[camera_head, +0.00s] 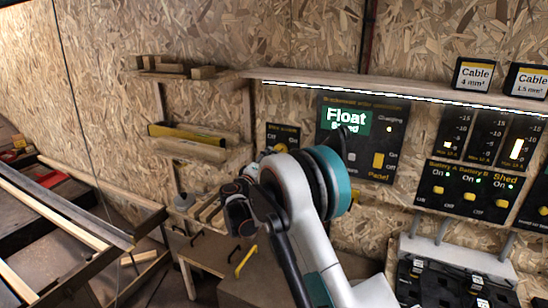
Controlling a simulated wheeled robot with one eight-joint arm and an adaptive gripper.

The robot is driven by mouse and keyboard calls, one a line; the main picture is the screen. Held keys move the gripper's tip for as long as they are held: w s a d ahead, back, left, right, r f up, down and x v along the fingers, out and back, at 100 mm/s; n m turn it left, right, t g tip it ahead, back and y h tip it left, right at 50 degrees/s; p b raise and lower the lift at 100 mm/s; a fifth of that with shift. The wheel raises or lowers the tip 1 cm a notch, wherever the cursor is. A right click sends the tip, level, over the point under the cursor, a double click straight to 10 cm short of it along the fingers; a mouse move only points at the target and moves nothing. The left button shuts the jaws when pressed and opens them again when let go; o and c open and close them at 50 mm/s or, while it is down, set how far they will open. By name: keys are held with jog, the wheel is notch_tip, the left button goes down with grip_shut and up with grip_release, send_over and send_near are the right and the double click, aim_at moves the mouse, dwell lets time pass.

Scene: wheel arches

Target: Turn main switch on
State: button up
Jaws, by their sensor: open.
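A small black panel (284,134) with Off and On marks hangs on the wall at the centre. Its yellow label is too small to read surely; it may be the main switch panel. A yellow switch part (281,148) shows at its lower edge, partly hidden by my arm, so its position is unclear. My gripper (238,207) is dark, open and appears empty. In the picture it is left of and below that panel, apart from it. Its fingertips are hard to make out. My white and teal arm covers the wall just right of it.
A larger panel (392,145) with a "Float" display is to the right. Farther right, a battery and shed panel (462,190) has several yellow switches. A shelf (400,92) with cable boxes (473,76) runs above. Small wooden shelves (195,152) and a bench (206,250) are on the left.

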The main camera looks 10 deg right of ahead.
jog(key=shift+v, duration=1.8)
jog(key=s+d+r+m+g+y, duration=0.1)
jog(key=s+d+r+m+g, duration=0.15)
jog(key=s+d+r, duration=0.5)
jog(key=s+d+r+m+g+y, duration=0.1)
jog(key=s+d+g+y, duration=0.1)
jog(key=s, duration=0.6)
jog(key=s+d+r+m+g+y, duration=0.1)
jog(key=s+d+r, duration=0.15)
jog(key=s, duration=0.55)
jog(key=s+a+f+m+g+y, duration=0.1)
jog(key=s+a+f+y, duration=0.1)
jog(key=s, duration=1.2)
jog(key=s+a+f+m+g+y, duration=0.1)
jog(key=s+f+y, duration=0.3)
jog(key=s, duration=1.1)
jog(key=shift+s+a+f+y, duration=0.2)
jog(key=shift+a+f+y, duration=0.2)
jog(key=shift+a+f, duration=0.5)
